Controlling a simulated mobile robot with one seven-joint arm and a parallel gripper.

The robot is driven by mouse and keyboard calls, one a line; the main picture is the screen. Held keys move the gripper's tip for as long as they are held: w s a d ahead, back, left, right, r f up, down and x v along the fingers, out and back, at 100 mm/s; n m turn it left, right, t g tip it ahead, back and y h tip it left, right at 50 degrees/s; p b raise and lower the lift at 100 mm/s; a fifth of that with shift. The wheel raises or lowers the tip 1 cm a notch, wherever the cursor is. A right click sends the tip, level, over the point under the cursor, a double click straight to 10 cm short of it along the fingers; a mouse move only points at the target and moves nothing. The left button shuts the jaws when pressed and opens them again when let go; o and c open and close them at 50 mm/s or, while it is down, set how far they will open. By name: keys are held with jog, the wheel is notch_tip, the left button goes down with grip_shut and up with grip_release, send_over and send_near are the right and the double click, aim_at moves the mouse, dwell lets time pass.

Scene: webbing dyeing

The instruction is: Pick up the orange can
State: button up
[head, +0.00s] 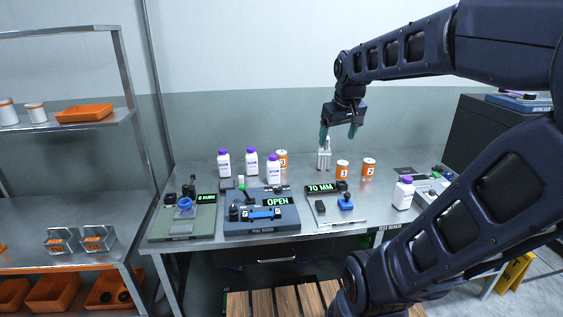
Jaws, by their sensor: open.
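Several orange-and-white cans stand upright at the back of the metal workbench (215,178). One orange can (342,170) is right of centre. Beside it to the right is an orange can marked 2 (369,168). Another orange can, which seems marked 3 (282,159), stands further left behind a white bottle. My gripper (338,136) is above the back of the bench, pointing down, with its two green-tipped fingers apart and nothing between them. It appears higher than the cans and a little left of the middle one.
A white pronged holder (324,158) stands below my gripper. White bottles with purple caps (273,168) stand to the left, another (403,193) to the right. The pull tester (262,215) and other fixtures fill the bench front. A shelf rack (65,127) stands at left.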

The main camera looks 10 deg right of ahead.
jog(key=w+a+r+n+g, duration=0.15)
jog(key=w+n, duration=0.25)
jog(key=w, duration=1.2)
jog(key=n+g, duration=0.3)
jog(key=n, duration=0.8)
send_over(282, 152)
jog(key=shift+t, duration=0.25)
jog(key=f, duration=2.4)
jog(key=shift+w+a+f, duration=0.15)
jog(key=shift+w, duration=0.1)
jog(key=shift+w+a+f, duration=0.1)
jog(key=shift+w+f, duration=0.15)
jog(key=shift+f, duration=0.25)
notch_tip(282, 152, down, 5)
jog(key=shift+r, duration=0.1)
jog(key=shift+s+f, duration=0.15)
jog(key=shift+f, duration=1.3)
jog(key=shift+s+f, duration=0.15)
jog(key=shift+f, duration=1.3)
jog(key=shift+c, duration=0.5)
